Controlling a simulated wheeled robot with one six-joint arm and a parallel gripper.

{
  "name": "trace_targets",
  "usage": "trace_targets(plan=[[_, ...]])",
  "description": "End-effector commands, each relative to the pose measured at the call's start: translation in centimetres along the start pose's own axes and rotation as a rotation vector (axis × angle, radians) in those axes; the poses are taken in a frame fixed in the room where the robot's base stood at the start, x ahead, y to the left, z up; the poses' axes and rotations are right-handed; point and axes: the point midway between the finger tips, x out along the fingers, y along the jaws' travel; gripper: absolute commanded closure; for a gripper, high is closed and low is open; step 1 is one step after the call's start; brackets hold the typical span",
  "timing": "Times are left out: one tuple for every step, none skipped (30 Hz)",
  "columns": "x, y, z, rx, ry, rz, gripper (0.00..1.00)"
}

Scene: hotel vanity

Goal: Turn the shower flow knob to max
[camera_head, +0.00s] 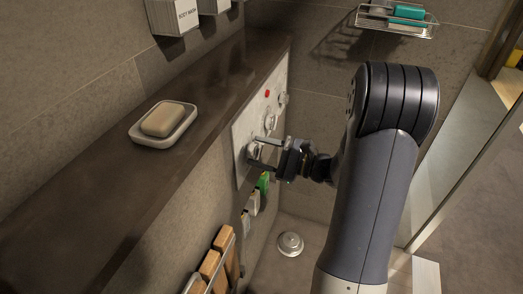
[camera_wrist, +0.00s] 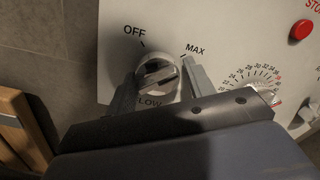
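The flow knob (camera_wrist: 157,74) is a round silver dial with a raised bar grip, on a white panel (camera_wrist: 225,20). It also shows in the head view (camera_head: 253,151). My gripper (camera_wrist: 162,72) is open, with one finger on each side of the knob. It also shows at the panel in the head view (camera_head: 264,153). Whether the fingers touch the knob is unclear.
A numbered dial (camera_wrist: 252,80) and a red STOP button (camera_wrist: 300,29) are right of the knob. A soap dish (camera_head: 135,137) sits on the ledge above the panel. Green and white items (camera_head: 263,182) hang below the panel, near wooden-handled brushes (camera_head: 209,265). A wire shelf (camera_head: 370,21) is at the back.

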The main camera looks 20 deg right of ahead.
Motion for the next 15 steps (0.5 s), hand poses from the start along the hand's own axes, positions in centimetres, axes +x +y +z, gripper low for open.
trace_targets(plan=[[-0.01,-0.08,0.07,-0.001,0.000,-0.001,0.47],[-0.01,-0.05,0.05,-0.001,0.000,0.000,0.45],[-0.01,-0.01,0.02,0.000,0.001,0.000,0.42],[-0.02,0.02,0.00,0.000,0.001,0.001,0.39],[-0.02,0.04,-0.03,0.001,0.002,0.001,0.37],[-0.02,0.08,-0.05,0.001,0.002,0.001,0.34],[-0.02,0.10,-0.07,0.002,0.002,0.002,0.34],[-0.02,0.12,-0.08,0.002,0.003,0.002,0.34],[-0.02,0.14,-0.10,0.002,0.003,0.002,0.34],[-0.02,0.15,-0.11,0.003,0.003,0.003,0.34],[-0.02,0.17,-0.12,0.003,0.004,0.003,0.34],[-0.03,0.18,-0.13,0.003,0.004,0.003,0.34],[-0.07,0.18,-0.14,0.003,0.004,0.003,0.34],[-0.14,0.18,-0.15,0.003,0.004,0.003,0.34],[-0.30,0.17,-0.17,0.003,0.005,0.002,0.34]])
